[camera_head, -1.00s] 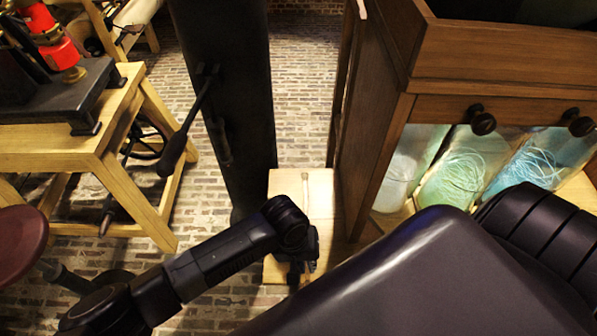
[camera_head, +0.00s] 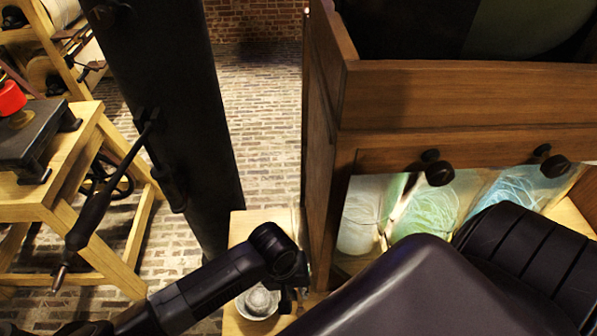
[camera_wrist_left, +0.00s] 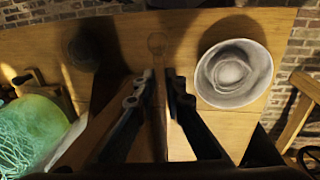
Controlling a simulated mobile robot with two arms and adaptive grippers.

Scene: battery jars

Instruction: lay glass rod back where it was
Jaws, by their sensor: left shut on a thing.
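My left gripper (camera_head: 292,292) hangs over a pale wooden surface beside the dark cabinet. In the left wrist view, its two dark fingers (camera_wrist_left: 168,88) are close together around a thin, see-through piece. The glass rod (camera_wrist_left: 157,45) seems to be this piece; a faint rounded end shows beyond the fingertips. Its full length is hard to make out, and I cannot tell whether it touches the wood. In the head view I cannot clearly pick out the rod. My right gripper is not in view.
A whitish round dish (camera_wrist_left: 212,88) stands on the wood close to the left gripper; it also shows in the head view (camera_head: 258,315). The wooden cabinet (camera_head: 317,130) with dark knobs rises alongside. A dark column (camera_head: 185,110) stands behind. Greenish glass jars (camera_head: 425,212) sit under the cabinet.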

